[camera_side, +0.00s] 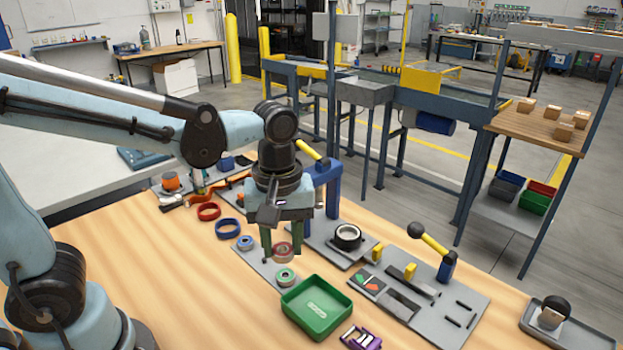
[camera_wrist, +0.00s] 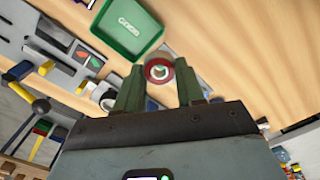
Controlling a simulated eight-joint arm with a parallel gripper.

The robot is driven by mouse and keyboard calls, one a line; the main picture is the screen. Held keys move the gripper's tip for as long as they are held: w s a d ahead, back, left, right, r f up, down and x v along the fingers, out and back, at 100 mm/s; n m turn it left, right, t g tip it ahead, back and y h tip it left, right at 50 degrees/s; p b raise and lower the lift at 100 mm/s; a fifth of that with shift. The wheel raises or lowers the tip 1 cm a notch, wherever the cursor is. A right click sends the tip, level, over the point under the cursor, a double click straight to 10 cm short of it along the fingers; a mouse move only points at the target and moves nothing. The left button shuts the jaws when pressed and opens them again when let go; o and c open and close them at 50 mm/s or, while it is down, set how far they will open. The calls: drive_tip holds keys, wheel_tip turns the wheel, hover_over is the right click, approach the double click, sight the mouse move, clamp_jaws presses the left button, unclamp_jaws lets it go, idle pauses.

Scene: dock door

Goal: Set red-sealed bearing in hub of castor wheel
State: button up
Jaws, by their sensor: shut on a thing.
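My gripper (camera_side: 282,251) is shut on the red-sealed bearing (camera_side: 283,249), a metal ring with a red face. In the wrist view the bearing (camera_wrist: 159,70) shows between my green fingertips (camera_wrist: 159,84). It appears just above the grey bearing plate (camera_side: 262,262); the exact gap is unclear. The castor wheel (camera_side: 348,236) appears as a black-rimmed ring with a pale hub, lying flat in a grey fixture to the right of my gripper. In the wrist view it is partly hidden behind the left finger.
A green-sealed bearing (camera_side: 285,277) and a blue-sealed bearing (camera_side: 245,243) sit on the plate. A green tray (camera_side: 317,307) stands in front. A blue post with a yellow lever (camera_side: 327,182) rises behind the wheel. A lever fixture (camera_side: 448,262) stands to the right.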

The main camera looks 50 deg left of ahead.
drive_tip(key=w+a+f, duration=0.1)
drive_tip(key=w+a, duration=0.1)
drive_tip(key=w, duration=1.7)
drive_tip(key=shift+w+f, duration=0.15)
drive_tip(key=shift+f, duration=3.1)
drive_tip(key=shift+f, duration=0.15)
drive_tip(key=o, duration=1.1)
drive_tip(key=shift+o, duration=0.6)
drive_tip(key=shift+o, duration=0.4)
